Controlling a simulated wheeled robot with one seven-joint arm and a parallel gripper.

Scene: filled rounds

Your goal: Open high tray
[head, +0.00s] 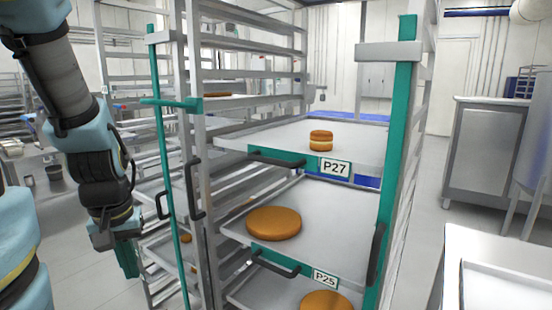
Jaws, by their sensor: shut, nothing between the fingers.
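The highest tray in the rack that I see bearing goods, a flat grey tray (262,135), has a green front strip with a black bar handle (277,160) and a label "P27" (335,169). A small layered round cake (321,141) stands on it. Its front edge appears roughly level with the rack's front posts; I cannot tell whether it is pulled out at all. My gripper (128,264) hangs at the lower left, pointing down, with green fingers shut and empty. It is left of the rack and apart from the tray handle.
Below is a tray (340,225) with a brown round (273,223), handle (276,266) and label "P25" (325,278). Another round (327,302) lies lower. Green uprights (398,150) with black vertical handles (376,255) flank the rack. A pale table (500,245) stands at right.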

